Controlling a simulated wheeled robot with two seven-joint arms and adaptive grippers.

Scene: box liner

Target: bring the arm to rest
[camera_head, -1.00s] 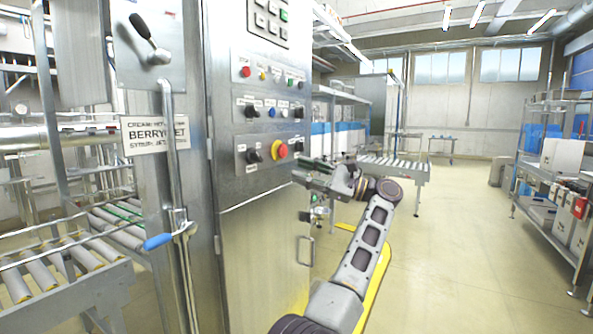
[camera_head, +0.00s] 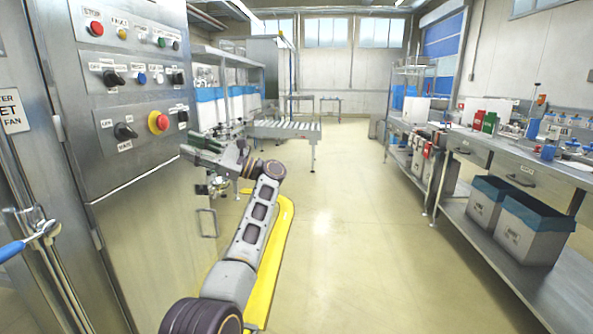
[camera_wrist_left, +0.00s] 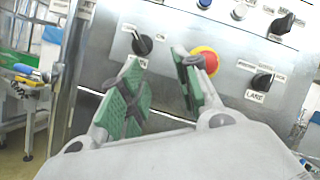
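My left arm reaches up from the bottom of the head view, and its gripper (camera_head: 203,153) is in front of the steel control cabinet (camera_head: 160,215). In the left wrist view the same gripper (camera_wrist_left: 160,88) has its two green-padded fingers apart with nothing between them. Behind the fingers are a red and yellow emergency button (camera_wrist_left: 206,60) and black rotary knobs, one of them left of the button (camera_wrist_left: 143,44). I cannot tell from the views how far the fingers are from the panel. My right gripper is not in view.
A steel bench (camera_head: 480,150) with bins and small items runs along the right. Lined boxes (camera_head: 533,226) stand on its lower shelf. A roller conveyor (camera_head: 285,130) is farther back. The aisle floor (camera_head: 340,210) is clear. A blue-ended lever (camera_head: 12,251) sticks out at the left.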

